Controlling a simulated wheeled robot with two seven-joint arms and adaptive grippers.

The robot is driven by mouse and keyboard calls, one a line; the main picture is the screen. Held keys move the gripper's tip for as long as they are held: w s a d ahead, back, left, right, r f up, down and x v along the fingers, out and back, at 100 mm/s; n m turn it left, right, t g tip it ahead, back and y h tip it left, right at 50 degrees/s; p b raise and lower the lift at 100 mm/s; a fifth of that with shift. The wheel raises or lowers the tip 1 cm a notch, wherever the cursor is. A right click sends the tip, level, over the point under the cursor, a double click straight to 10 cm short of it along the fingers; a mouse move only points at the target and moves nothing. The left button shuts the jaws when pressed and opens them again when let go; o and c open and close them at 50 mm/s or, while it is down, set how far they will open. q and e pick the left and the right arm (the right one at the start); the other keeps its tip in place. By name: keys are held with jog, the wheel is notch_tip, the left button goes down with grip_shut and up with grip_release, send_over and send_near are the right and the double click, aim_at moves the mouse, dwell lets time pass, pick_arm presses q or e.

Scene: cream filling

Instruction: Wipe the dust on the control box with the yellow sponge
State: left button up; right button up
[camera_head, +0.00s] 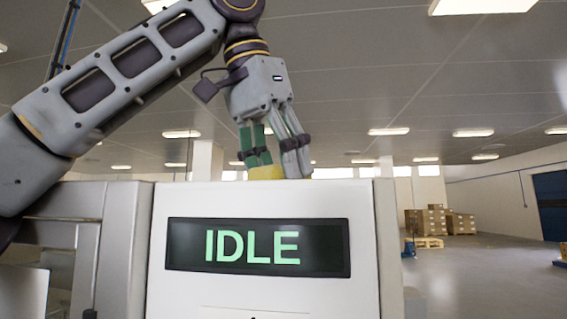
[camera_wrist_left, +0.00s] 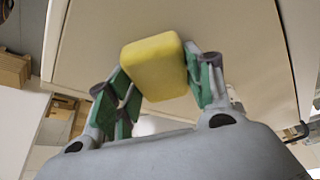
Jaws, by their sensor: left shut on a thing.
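The control box (camera_head: 180,200) is a pale box with a dark screen (camera_head: 258,247) that reads "IDLE" in green. My left gripper (camera_head: 272,165) reaches down from above at the box's top edge. It is shut on the yellow sponge (camera_head: 265,173), which shows just above that edge. In the left wrist view the sponge (camera_wrist_left: 155,65) sits between the green-padded fingers (camera_wrist_left: 165,88), over the box's pale top (camera_wrist_left: 240,50). I cannot tell whether the sponge touches the top. No dust can be made out on the visible surfaces. My right gripper is not in view.
Grey metal housing (camera_head: 95,230) stands at the left of the box. Open floor (camera_head: 490,275) lies right of the box.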

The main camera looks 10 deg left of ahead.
aim_at(250, 168)
pick_arm(q)
jog(key=shift+w+a+f, duration=0.15)
jog(key=shift+a+f, duration=0.1)
jog(key=shift+a, duration=0.1)
jog(key=shift+w+a+r, duration=0.1)
jog(key=shift+a, duration=1.6)
jog(key=shift+a, duration=0.15)
jog(key=shift+w+a+r, duration=0.1)
jog(key=shift+a+r, duration=0.1)
jog(key=shift+a, duration=1.55)
jog(key=shift+r, duration=0.15)
jog(key=shift+d+r, duration=0.1)
jog(key=shift+r, duration=2.8)
jog(key=shift+r, duration=0.2)
jog(key=shift+r, duration=0.6)
